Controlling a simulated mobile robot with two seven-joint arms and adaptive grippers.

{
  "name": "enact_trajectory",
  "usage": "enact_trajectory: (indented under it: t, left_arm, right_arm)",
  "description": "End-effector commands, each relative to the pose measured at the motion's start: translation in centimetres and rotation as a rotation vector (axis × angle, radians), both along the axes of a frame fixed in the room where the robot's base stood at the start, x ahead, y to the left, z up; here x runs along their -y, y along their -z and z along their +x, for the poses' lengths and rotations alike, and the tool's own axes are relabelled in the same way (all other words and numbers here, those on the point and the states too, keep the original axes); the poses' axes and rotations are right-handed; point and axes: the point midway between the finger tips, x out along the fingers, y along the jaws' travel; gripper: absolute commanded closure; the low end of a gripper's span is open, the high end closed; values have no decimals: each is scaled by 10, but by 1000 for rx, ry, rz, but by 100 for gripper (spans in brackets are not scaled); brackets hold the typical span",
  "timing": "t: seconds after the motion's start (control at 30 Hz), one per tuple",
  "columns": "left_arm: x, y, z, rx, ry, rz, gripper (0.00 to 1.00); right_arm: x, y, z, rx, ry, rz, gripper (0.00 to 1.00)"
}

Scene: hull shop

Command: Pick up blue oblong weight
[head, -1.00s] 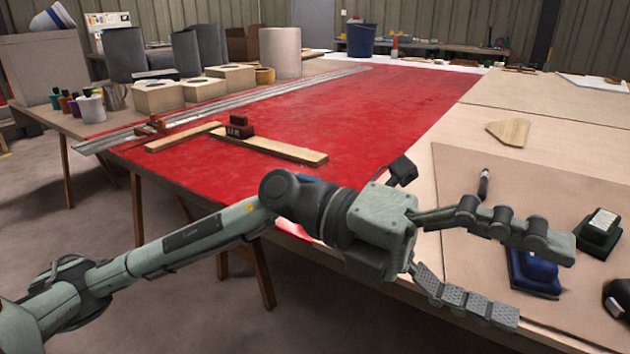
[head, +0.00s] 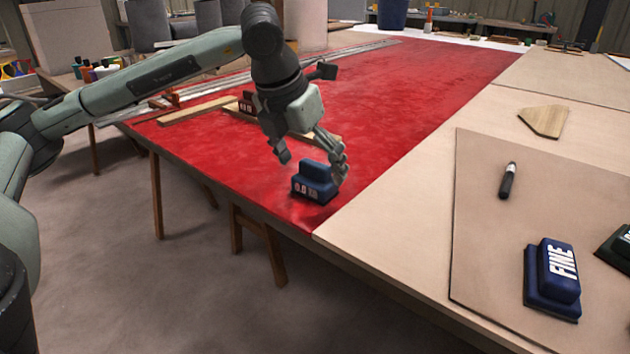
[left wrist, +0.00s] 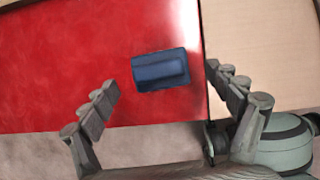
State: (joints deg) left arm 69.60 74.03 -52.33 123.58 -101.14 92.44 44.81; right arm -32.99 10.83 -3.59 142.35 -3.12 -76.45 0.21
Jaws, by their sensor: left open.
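The blue oblong weight (head: 315,183) sits on the red table surface near its front edge, with white marks on its front face. It also shows in the left wrist view (left wrist: 160,70), between and ahead of the fingers. My left gripper (head: 312,167) points down at the weight, its fingers open and spread to either side of it. In the head view the right-hand finger overlaps the weight's right end; I cannot tell if they touch. The grip is not closed on anything. My right gripper is not in view.
A blue block marked FINE (head: 553,278) and a black marker (head: 508,180) lie on the beige board at right. The red surface right of the gripper is clear.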

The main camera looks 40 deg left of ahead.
Motion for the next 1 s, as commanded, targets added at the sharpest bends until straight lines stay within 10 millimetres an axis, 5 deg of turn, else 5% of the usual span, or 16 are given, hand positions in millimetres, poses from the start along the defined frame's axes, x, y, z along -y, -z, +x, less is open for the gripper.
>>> enact_trajectory:
  t: [0.2,0.5,1.0]
  left_arm:
    - [-1,27,11,-1,1,-2,11]
    - [-1,31,13,0,2,-2,12]
    - [0,30,13,0,2,-2,74]
  right_arm:
    - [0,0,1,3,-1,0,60]
    - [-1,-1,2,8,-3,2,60]
    - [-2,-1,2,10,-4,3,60]
